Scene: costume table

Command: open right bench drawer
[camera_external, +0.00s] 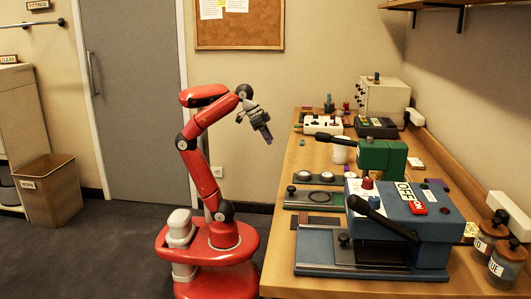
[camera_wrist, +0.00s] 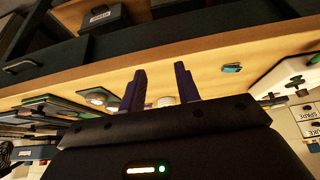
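In the wrist view the bench's front side fills the upper part, upside down. A dark drawer front (camera_wrist: 45,58) with a thin bar handle (camera_wrist: 20,66) shows at the upper left and looks shut. I cannot tell for sure whether it is the right bench drawer. In the external view the drawer fronts are hidden below the bench top (camera_external: 273,237). My gripper (camera_external: 266,136) hangs in the air left of the bench's edge, above bench height. In the wrist view its two dark fingers (camera_wrist: 160,88) stand apart with nothing between them. It touches no handle.
On the bench stand a blue press (camera_external: 425,235) with a black lever, a green press (camera_external: 379,157), a white switch box (camera_external: 322,125) and jars (camera_external: 507,265). A dark labelled box (camera_wrist: 110,24) shows beyond the drawer front. Floor left of my base is clear.

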